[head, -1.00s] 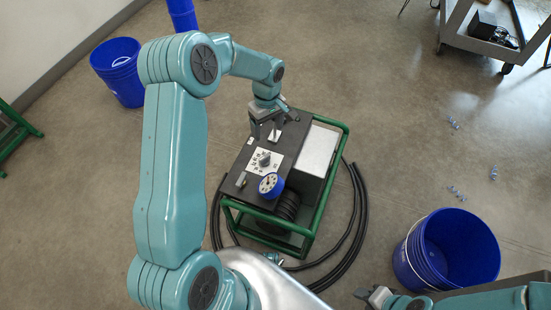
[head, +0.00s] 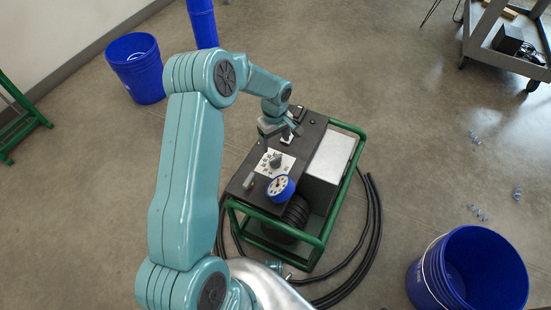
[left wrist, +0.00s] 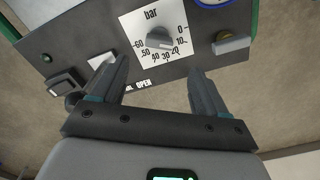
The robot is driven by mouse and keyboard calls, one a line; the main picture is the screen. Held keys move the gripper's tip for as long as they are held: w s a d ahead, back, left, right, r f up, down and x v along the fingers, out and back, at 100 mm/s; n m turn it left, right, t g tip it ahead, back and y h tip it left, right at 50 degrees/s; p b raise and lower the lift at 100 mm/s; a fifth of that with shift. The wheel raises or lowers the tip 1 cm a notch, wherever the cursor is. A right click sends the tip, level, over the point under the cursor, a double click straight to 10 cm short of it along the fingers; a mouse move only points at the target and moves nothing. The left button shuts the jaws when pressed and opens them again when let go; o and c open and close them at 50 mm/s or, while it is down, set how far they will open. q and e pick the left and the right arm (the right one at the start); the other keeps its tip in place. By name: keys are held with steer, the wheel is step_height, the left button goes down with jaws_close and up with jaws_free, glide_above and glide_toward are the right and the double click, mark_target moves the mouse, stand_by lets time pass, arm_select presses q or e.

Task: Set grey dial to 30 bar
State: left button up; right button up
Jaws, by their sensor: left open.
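The grey dial (head: 276,160) is a knob on a white scale plate on top of the dark panel of the cart. In the left wrist view the dial (left wrist: 159,38) sits under the word "bar", with numbers from 0 to 60 around it. I cannot tell for certain which number it points at. My left gripper (head: 279,132) is over the panel, just behind the dial in the head view. In the left wrist view my left gripper (left wrist: 159,66) is open and empty, its fingertips spread short of the dial. My right gripper is out of view.
A blue gauge (head: 281,187) stands beside the plate. A yellow-tipped grey part (left wrist: 231,43) and a white lever-like part (left wrist: 101,61) flank the dial. A green frame (head: 323,238) surrounds the cart. Black hoses lie on the floor, with a blue bucket (head: 432,275) at right.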

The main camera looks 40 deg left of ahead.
mark_target(276, 158)
arm_select(q)
step_height(276, 158, down, 10)
steer(key=shift+w+r+b, duration=0.1)
steer(key=shift+b, duration=0.7)
steer(key=c, duration=1.1)
